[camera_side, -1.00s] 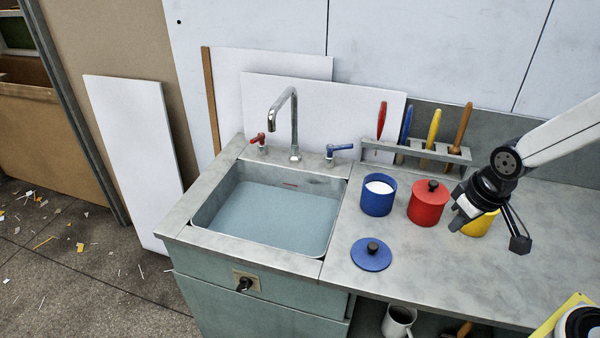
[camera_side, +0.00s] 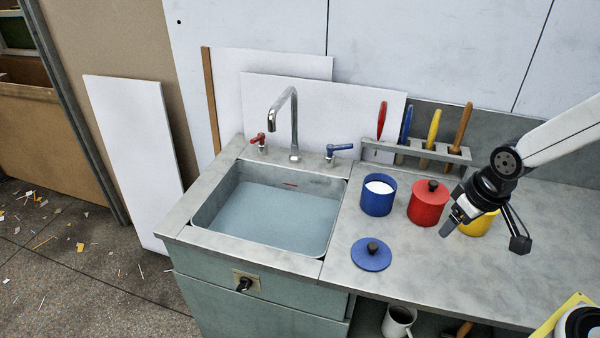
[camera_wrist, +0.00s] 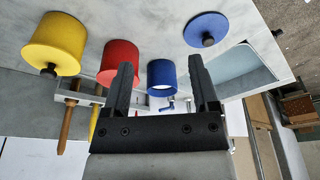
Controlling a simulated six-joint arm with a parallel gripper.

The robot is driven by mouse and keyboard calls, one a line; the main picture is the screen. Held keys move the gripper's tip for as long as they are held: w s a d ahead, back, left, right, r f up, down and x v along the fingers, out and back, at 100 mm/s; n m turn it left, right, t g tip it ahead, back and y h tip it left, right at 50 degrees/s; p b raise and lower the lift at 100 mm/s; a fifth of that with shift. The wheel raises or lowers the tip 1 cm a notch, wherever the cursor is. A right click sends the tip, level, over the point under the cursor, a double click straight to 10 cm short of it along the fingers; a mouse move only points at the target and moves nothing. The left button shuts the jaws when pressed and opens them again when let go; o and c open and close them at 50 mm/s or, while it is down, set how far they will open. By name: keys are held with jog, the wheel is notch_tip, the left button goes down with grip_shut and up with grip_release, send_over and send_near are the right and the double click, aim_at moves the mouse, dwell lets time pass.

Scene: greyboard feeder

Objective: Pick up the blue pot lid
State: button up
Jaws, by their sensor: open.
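The blue pot lid (camera_side: 371,256) lies flat on the grey counter (camera_side: 440,280), its dark knob up, in front of the open blue pot (camera_side: 378,196). In the wrist view the lid (camera_wrist: 206,28) is at the upper right, beyond the right finger. My gripper (camera_side: 448,228) is open and empty, above the counter to the right of the lid, near the red pot. In the wrist view its two fingers (camera_wrist: 162,75) stand apart, with the blue pot (camera_wrist: 162,76) showing between them.
The lidded red pot (camera_side: 429,203) and the yellow pot (camera_side: 478,222) stand close to my gripper. A rack (camera_side: 415,151) with several coloured-handled tools is behind. The sink (camera_side: 270,215) is left of the lid. The counter right of the lid is clear.

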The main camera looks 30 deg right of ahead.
jog(key=m+g, duration=0.3)
jog(key=m, duration=1)
send_over(373, 245)
jog(key=shift+s+f, duration=0.1)
jog(key=shift+f, duration=2.6)
jog(key=shift+f, duration=1.3)
jog(key=shift+f, duration=0.1)
jog(key=shift+f, duration=2.5)
